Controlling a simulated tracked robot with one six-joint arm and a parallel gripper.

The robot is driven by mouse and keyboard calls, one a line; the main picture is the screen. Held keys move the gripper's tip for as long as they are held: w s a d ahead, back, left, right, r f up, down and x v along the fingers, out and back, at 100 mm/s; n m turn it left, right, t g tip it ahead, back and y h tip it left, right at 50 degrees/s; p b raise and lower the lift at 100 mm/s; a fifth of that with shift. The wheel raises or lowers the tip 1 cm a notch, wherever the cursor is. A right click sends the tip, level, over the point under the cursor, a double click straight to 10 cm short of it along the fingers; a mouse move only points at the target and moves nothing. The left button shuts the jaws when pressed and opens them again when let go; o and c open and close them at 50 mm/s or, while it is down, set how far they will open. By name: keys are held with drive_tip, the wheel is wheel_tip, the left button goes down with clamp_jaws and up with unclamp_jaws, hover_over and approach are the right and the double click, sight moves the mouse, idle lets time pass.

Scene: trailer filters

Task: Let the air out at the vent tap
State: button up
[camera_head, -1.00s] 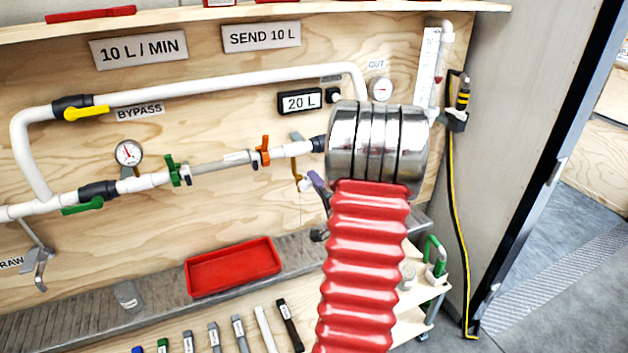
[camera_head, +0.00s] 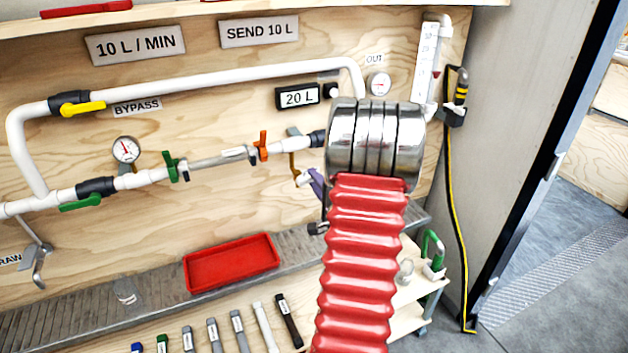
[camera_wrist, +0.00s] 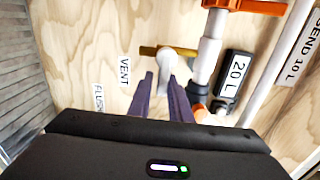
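The vent tap is a small tap with a brass lever (camera_wrist: 148,51) and a pale rounded body (camera_wrist: 168,62), beside the VENT label (camera_wrist: 124,71) in the wrist view. In the head view the brass part of the tap (camera_head: 292,160) hangs under the white pipe line, left of my arm. My gripper (camera_wrist: 162,80) has purple fingers, held apart, with the pale tap body at and between their tips. I cannot tell whether they touch it. In the head view only a bit of the purple fingers (camera_head: 316,183) shows; my red bellows arm and metal joint hide the rest.
An orange-handled valve (camera_head: 262,146) and a green-handled valve (camera_head: 171,166) sit on the pipe to the left. The 20 L display (camera_head: 298,96) is above. A red tray (camera_head: 231,262) lies on the ledge below. A FLUSH label (camera_wrist: 98,98) is near the vent.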

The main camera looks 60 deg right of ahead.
drive_tip(key=o, duration=0.4)
drive_tip(key=shift+c, duration=0.2)
drive_tip(key=v, duration=1.3)
drive_tip(key=shift+s+a, duration=0.2)
drive_tip(key=shift+s, duration=0.1)
